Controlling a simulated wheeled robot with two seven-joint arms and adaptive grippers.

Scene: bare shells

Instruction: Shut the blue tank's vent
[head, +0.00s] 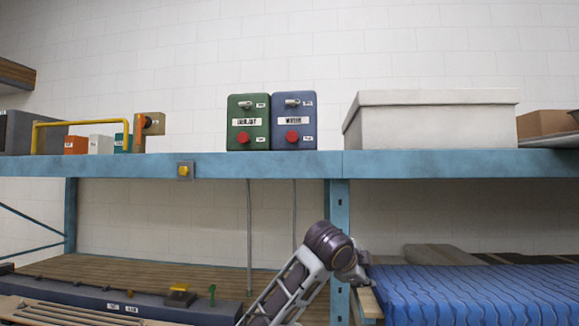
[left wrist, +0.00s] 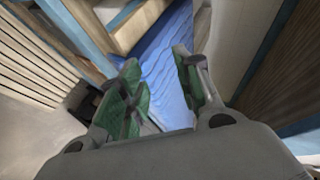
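The blue tank (head: 294,135) stands upright on the blue upper shelf, directly right of a similar green tank (head: 248,110). It has a metal lever fitting (head: 292,103) near its top, a white name label in the middle and a red round knob (head: 292,136) below. The small labels are too small to read, so I cannot tell which control is the vent. My left arm is below the shelf, its gripper well under and right of the tank. The left wrist view shows my left gripper (left wrist: 160,78) open and empty, its green-padded fingers apart. My right gripper is not in view.
The shelf beam (head: 260,165) lies between my arm and the tanks. A blue upright (head: 340,245) and blue ridged material (head: 465,293) are near my gripper. A white lidded box (head: 432,125) stands right of the tanks.

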